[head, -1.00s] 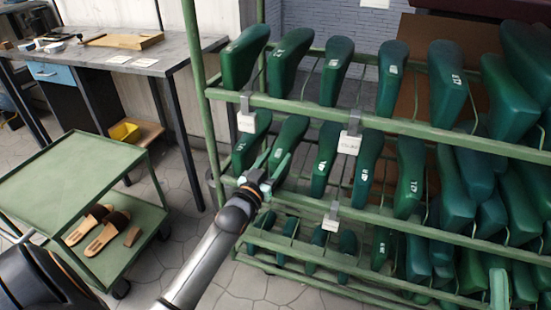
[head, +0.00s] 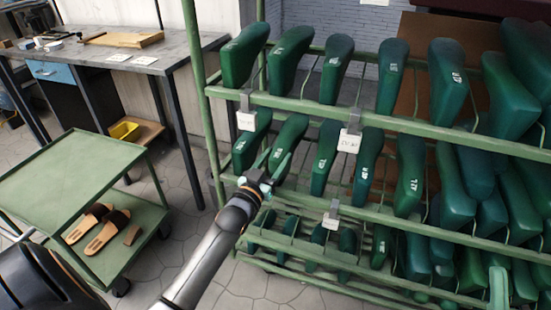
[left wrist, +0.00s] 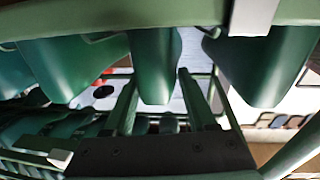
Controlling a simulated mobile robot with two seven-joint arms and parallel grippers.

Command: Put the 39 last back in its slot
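A green last (head: 288,145) hangs in the middle row of the rack, second from the left. Its number is too small to read surely. My left gripper (head: 265,176) is at its lower end, in front of the middle rail. In the left wrist view the last (left wrist: 156,65) hangs with its rounded end between the two spread fingers (left wrist: 160,92). The fingers look open around it, one on each side; whether a fingertip touches it is hard to tell. My right gripper is not in view.
The green rack (head: 400,126) holds rows of lasts. Neighbouring lasts (head: 250,142) and (head: 325,158) hang close on both sides. White tags (head: 349,141) clip to the rails. A green cart (head: 70,180) with sandals (head: 95,225) stands left, before a workbench (head: 160,62).

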